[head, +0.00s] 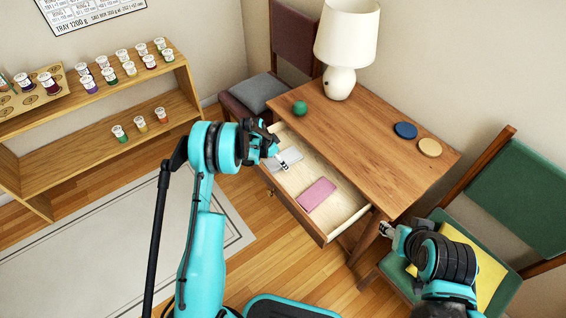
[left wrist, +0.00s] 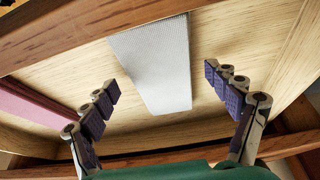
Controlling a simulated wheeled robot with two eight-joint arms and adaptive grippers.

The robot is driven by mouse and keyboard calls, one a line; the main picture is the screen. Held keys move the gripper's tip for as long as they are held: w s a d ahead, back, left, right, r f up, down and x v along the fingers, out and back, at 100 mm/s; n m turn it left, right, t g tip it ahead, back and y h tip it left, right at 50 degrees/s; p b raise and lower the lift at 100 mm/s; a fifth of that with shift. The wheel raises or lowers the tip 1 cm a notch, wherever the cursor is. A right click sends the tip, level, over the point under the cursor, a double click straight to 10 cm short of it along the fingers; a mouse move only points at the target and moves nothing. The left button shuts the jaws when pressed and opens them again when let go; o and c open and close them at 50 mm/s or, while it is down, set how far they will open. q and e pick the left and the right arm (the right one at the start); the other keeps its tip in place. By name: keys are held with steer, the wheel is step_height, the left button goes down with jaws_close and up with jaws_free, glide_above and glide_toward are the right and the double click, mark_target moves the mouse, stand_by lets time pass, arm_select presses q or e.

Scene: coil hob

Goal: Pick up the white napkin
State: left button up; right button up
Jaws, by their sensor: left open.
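The white napkin (head: 293,155) lies flat in the open drawer (head: 345,212) of the wooden desk. In the left wrist view the napkin (left wrist: 152,62) is a pale, finely textured strip on the drawer floor. My left gripper (head: 284,165) is over the drawer at the napkin and partly covers it in the head view. In the left wrist view its fingers (left wrist: 160,80) are spread apart, one on each side of the napkin, with nothing between them held. My right gripper (head: 386,230) is by the desk's front right leg; its finger opening is too small to judge.
A pink napkin (head: 316,195) lies in the same drawer. A green chair (head: 520,195) stands right; a shelf with jars (head: 100,115) stands left.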

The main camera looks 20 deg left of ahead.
arm_select(q)
steer(key=shift+r, duration=0.15)
steer(key=c, duration=1.1)
steer(key=shift+c, duration=0.2)
